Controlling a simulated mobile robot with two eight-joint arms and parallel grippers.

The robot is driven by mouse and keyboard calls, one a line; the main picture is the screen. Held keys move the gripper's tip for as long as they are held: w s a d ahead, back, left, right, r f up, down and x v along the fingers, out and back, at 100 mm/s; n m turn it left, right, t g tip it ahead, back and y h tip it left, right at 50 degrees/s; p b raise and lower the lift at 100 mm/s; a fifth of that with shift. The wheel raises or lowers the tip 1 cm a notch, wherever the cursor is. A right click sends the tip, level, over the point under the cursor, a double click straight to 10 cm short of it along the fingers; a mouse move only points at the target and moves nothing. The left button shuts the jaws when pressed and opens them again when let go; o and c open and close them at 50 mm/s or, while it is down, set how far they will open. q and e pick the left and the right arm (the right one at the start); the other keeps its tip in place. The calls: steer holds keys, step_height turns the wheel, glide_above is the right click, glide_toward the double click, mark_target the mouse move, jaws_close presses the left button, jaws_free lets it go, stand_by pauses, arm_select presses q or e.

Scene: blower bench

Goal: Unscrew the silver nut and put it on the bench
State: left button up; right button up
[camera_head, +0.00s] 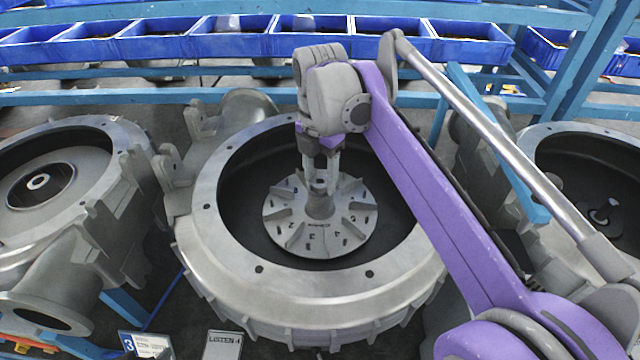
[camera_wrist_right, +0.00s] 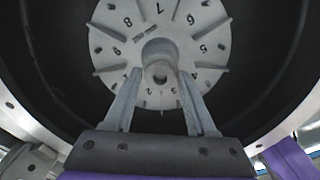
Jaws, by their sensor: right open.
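The grey finned impeller (camera_head: 283,222) with numbers between its fins sits inside the middle blower housing (camera_head: 218,274). Its round hub (camera_head: 319,207) stands up at the centre. My right gripper (camera_head: 320,186) points down just above the hub. In the right wrist view my right gripper (camera_wrist_right: 160,74) is open, with one finger on each side of the hub end. A small round silver piece with a dark hole, apparently the nut (camera_wrist_right: 160,76), shows between the fingertips. I cannot tell whether the fingers touch it. My left gripper is not in view.
More blower housings stand at the left (camera_head: 75,148) and right (camera_head: 560,133). The middle housing's wall surrounds my right gripper. Blue bins (camera_head: 240,46) line a rack behind. Small label cards (camera_head: 147,345) stand at the front left.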

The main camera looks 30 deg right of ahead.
steer(key=m, duration=0.4)
steer(key=shift+m, duration=0.4)
steer(key=m, duration=0.4)
steer(key=shift+m, duration=0.3)
steer(key=m, duration=0.4)
steer(key=shift+m, duration=0.3)
steer(key=m, duration=0.4)
steer(key=shift+m, duration=0.3)
jaws_close()
steer(key=n, duration=0.5)
steer(key=shift+n, duration=0.3)
steer(key=n, duration=0.6)
steer(key=shift+r, duration=0.7)
